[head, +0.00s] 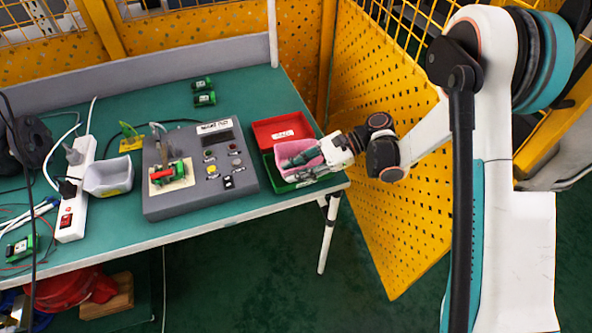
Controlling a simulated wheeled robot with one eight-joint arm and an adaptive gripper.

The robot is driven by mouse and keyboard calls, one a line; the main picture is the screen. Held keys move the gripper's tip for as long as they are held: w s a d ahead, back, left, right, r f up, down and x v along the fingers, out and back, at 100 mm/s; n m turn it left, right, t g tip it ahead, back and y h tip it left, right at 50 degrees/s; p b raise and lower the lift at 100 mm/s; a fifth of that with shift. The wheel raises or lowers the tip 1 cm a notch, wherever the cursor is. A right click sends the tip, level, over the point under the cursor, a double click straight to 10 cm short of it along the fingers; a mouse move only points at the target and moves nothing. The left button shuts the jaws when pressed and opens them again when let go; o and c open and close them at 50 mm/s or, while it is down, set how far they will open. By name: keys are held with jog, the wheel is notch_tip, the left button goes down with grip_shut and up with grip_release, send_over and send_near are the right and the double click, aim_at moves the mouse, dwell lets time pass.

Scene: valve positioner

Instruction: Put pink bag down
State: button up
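The pink bag (285,151) is an open-topped pink shape at the right end of the green table, over or in a green box (268,172) with a raised red part (278,130) behind it. I cannot tell whether the bag rests on the box floor. My gripper (300,166) reaches in from the right, its fingers at the bag's right and front side and overlapping it. A dark green item shows at the bag's middle, partly hidden by the gripper. The fingers are too small to tell whether they grip the bag.
A grey control box (200,195) with buttons stands left of the green box. A grey bin (108,178) and a white power strip (76,195) are further left.

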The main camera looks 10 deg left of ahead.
aim_at(322, 158)
jog(key=p+v, duration=0.2)
jog(key=v, duration=0.5)
jog(key=shift+w+d+r, duration=0.1)
jog(key=shift+d+r, duration=0.05)
jog(key=shift+d, duration=0.1)
jog(key=shift+r, duration=0.1)
